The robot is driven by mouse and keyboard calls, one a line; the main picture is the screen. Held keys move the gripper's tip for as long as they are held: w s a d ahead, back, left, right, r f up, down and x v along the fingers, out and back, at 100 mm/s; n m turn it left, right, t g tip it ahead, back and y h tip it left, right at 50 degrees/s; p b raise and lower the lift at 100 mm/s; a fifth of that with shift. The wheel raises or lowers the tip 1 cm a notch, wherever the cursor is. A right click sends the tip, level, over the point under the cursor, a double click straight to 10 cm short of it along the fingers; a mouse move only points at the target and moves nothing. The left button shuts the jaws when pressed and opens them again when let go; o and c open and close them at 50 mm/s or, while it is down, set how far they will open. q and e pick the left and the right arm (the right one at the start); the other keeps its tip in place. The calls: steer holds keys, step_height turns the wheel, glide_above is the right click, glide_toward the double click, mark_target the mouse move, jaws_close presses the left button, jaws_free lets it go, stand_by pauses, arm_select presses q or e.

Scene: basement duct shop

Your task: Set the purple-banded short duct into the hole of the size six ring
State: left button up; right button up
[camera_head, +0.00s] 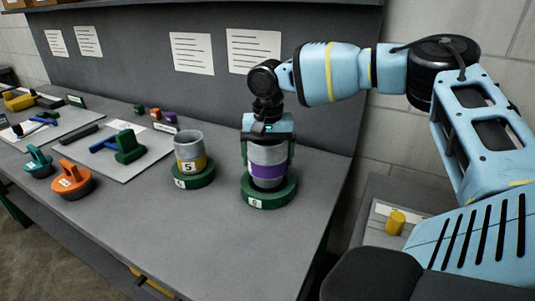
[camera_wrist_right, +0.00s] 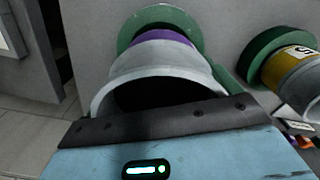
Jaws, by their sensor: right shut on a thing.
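The purple-banded short duct (camera_head: 267,173) is a grey open tube, upright on the bench's right side. My right gripper (camera_head: 267,150) is shut on its upper part from above. The green size six ring (camera_head: 284,198) lies flat on the bench directly under the duct, its label showing a 6. The duct's lower end is over the ring's hole, with a dark gap showing at the front; I cannot tell whether it is inside. In the wrist view, the purple band (camera_wrist_right: 163,36) is close to the ring (camera_wrist_right: 160,13). My left gripper is not in view.
A yellow-banded duct (camera_head: 190,152) marked 5 stands in another green ring (camera_head: 194,181) to the left. Orange (camera_head: 72,181) and teal (camera_head: 39,162) handled pieces lie farther left. The bench's front middle (camera_head: 180,235) is clear. A wall panel (camera_head: 150,50) rises behind.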

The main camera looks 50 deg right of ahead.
mark_target(268, 143)
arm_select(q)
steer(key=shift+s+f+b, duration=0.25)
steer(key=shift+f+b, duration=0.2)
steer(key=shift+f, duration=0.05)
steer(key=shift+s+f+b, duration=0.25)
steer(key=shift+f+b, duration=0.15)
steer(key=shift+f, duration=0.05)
arm_select(e)
steer(key=shift+f, duration=1.8)
steer(key=o, duration=0.9)
steer(key=shift+r, duration=0.15)
step_height(268, 143, up, 7)
steer(key=shift+f, duration=0.2)
steer(key=shift+r, duration=0.45)
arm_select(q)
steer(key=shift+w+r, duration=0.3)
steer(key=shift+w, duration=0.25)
